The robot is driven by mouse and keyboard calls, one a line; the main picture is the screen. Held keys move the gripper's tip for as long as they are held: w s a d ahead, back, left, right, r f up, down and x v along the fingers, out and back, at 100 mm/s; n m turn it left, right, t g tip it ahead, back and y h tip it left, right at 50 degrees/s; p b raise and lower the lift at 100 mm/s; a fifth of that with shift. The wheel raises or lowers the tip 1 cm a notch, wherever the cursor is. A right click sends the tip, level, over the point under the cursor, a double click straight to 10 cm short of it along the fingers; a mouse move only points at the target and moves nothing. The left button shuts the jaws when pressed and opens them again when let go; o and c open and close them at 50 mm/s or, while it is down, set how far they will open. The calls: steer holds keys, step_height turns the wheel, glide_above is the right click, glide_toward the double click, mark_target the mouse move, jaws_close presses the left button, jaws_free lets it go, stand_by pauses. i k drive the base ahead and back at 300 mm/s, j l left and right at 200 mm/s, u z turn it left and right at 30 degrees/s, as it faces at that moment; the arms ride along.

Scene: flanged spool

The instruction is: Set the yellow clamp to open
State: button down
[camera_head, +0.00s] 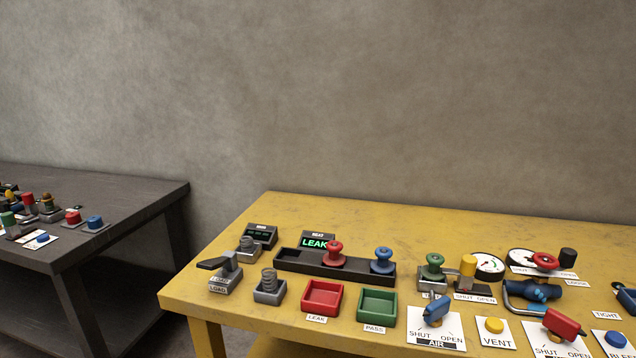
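The yellow clamp (468,266) stands on the yellow table, just right of a green flanged spool (433,268). Its yellow grip is upright, and a dark base shows below it. A white label (475,298) reading SHUT and OPEN lies in front of it, SHUT on the left and OPEN on the right. The grip stands nearer the SHUT word. How the clamp meets the green spool is too small to tell. My gripper is not in view.
A gauge (488,266) stands close right of the clamp. A blue valve handle (436,312) is in front, and a black rack (300,260) holds red and blue spools to the left. A black-knobbed clamp (567,258) is farther right. The table behind is clear.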

mark_target(466, 273)
steer(key=i+j+z, duration=0.1)
steer(key=i+z, duration=0.25)
steer(key=i+j+z, duration=0.1)
steer(key=z, duration=0.3)
steer(key=i+j+z, duration=0.35)
steer(key=k+l, duration=0.05)
steer(key=l, duration=0.05)
